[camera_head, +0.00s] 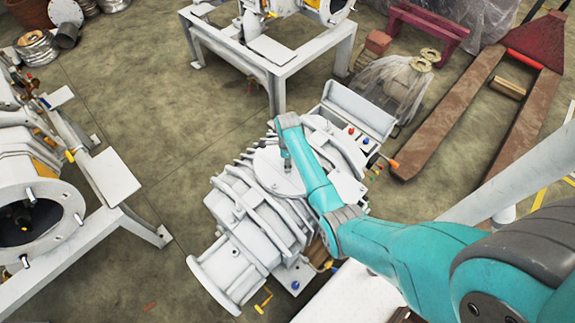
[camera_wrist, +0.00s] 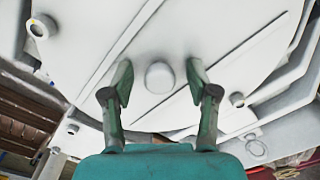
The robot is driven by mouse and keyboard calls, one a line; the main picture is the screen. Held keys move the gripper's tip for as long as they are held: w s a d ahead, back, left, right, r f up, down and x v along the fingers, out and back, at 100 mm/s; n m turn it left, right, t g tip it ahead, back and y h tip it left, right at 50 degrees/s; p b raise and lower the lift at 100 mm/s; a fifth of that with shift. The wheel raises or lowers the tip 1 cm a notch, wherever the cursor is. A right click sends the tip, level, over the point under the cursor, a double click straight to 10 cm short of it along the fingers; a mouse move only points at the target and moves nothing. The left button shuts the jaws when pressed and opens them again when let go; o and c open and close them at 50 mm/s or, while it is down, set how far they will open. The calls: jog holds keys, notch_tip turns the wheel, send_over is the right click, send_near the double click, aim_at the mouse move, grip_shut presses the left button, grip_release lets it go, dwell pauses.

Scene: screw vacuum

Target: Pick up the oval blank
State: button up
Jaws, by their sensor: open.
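A pale, flat rounded plate (camera_head: 268,177), which looks like the oval blank, lies on top of the white ribbed machine (camera_head: 230,205) in the head view. It fills much of the wrist view (camera_wrist: 165,28), with a small round knob (camera_wrist: 159,77) and straight raised ribs on its face. My gripper (camera_head: 287,163) is above the plate. In the wrist view my gripper (camera_wrist: 159,78) is open, with one finger on each side of the knob and nothing between them but the knob. I cannot tell whether the fingertips touch the plate.
White machine stands are at the left (camera_head: 120,178) and at the back (camera_head: 270,62). A rusty pallet jack (camera_head: 450,110) stands at the right. The floor between the stands is clear.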

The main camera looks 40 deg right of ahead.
grip_shut()
jog(key=shift+r, duration=0.1)
